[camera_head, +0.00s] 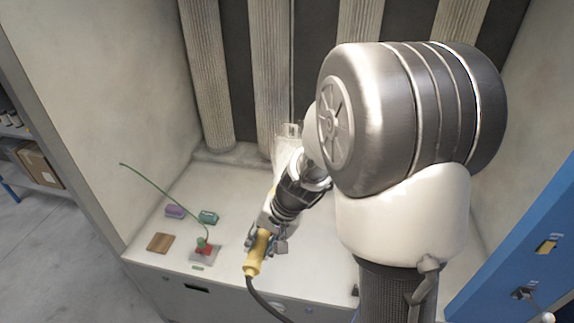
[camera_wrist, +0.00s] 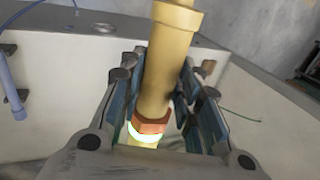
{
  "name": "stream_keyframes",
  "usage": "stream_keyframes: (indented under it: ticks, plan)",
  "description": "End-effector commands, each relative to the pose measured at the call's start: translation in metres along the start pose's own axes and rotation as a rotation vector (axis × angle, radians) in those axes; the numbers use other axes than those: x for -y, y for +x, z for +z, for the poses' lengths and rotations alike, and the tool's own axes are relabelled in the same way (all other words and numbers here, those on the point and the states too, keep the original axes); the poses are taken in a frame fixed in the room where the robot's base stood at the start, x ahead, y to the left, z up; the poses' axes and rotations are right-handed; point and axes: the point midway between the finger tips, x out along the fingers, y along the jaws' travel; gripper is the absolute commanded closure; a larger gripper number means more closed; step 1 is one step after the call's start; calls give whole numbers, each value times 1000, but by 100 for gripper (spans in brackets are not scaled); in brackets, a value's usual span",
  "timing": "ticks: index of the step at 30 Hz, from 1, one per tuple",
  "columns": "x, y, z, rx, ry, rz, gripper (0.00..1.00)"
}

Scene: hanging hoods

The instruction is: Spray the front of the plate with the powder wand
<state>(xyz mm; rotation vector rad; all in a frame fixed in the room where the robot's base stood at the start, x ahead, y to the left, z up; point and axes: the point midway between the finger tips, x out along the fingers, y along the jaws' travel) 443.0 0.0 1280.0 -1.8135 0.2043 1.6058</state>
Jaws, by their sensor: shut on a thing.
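My gripper (camera_head: 265,240) is shut on the yellow powder wand (camera_head: 252,262) above the front part of the booth's bench. A black hose runs down from the wand's lower end. In the wrist view the wand (camera_wrist: 172,55) lies between the fingers of my gripper (camera_wrist: 160,88), with an orange collar and a glowing yellow-green ring near the palm. A pale, partly see-through shape (camera_head: 288,143) stands behind my wrist; I cannot tell whether it is the plate or powder. No plate shows clearly, and my arm covers much of the booth's middle.
On the bench (camera_head: 190,178) at the left are a red-and-grey fixture (camera_head: 205,254) with a long, curved green wire, a purple block (camera_head: 175,211), a teal block (camera_head: 208,217) and a brown block (camera_head: 160,243). Pleated filter columns (camera_head: 207,75) line the back. A blue panel (camera_head: 510,260) stands right.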

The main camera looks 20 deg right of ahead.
Motion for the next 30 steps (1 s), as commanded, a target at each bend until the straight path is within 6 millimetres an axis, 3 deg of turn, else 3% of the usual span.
stream_keyframes:
  ticks: [16, 30]
  plan:
    - [13, -29, 0, -3, -2, -1, 98]
    - [1, -2, -1, -2, -1, -1, 98]
